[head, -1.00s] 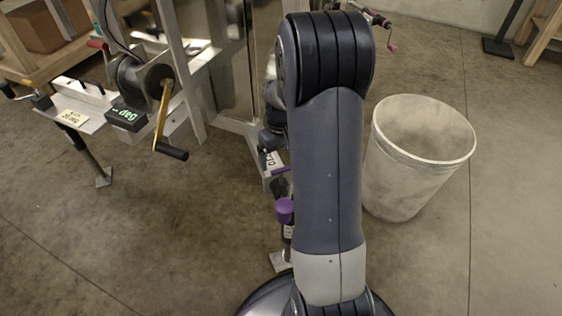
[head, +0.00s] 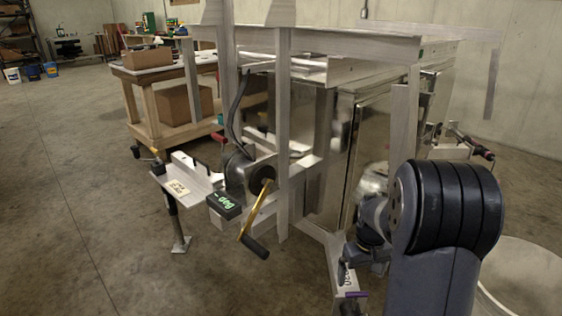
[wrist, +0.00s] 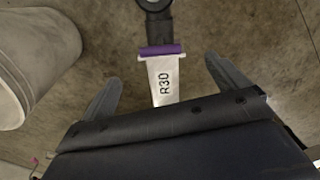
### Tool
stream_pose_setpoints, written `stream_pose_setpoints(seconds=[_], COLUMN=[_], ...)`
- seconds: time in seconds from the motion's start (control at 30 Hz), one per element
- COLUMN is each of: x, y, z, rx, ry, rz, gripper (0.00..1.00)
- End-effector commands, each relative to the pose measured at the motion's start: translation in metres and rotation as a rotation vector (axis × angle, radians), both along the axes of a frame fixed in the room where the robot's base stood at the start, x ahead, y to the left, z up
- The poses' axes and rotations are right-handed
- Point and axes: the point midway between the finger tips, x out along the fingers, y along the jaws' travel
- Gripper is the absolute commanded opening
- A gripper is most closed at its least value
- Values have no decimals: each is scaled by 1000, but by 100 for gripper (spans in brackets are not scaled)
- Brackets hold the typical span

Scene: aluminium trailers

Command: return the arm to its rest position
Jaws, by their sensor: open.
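My arm (head: 445,220) is folded at the right of the head view, with its dark rounded joint in front of the trailer. My gripper (wrist: 162,68) shows in the wrist view with its two grey fingers spread wide and nothing held between them. Beyond the fingers are a purple collar (wrist: 162,50) and a pale metal bar (wrist: 165,80) labelled R30. I cannot tell how far the fingers are from them. In the head view, the fingertips cannot be made out behind my arm.
The aluminium trailer (head: 345,150) stands close ahead, with a winch (head: 245,172), its yellow crank (head: 256,212) and a jack leg (head: 178,230). A pale bin (wrist: 30,60) is at the left of the wrist view. Open concrete floor lies at the left of the head view.

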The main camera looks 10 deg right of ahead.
Motion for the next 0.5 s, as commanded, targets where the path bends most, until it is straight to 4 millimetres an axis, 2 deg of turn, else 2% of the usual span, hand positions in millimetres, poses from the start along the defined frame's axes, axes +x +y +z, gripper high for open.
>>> stream_pose_setpoints(seconds=[0.03,0.3,0.5], x=[-1,-1,0], y=[0,0,0], z=[-14,-69,-99], rx=[1,2,0], ry=[3,4,0], rz=[0,0,0], gripper=[94,94,94])
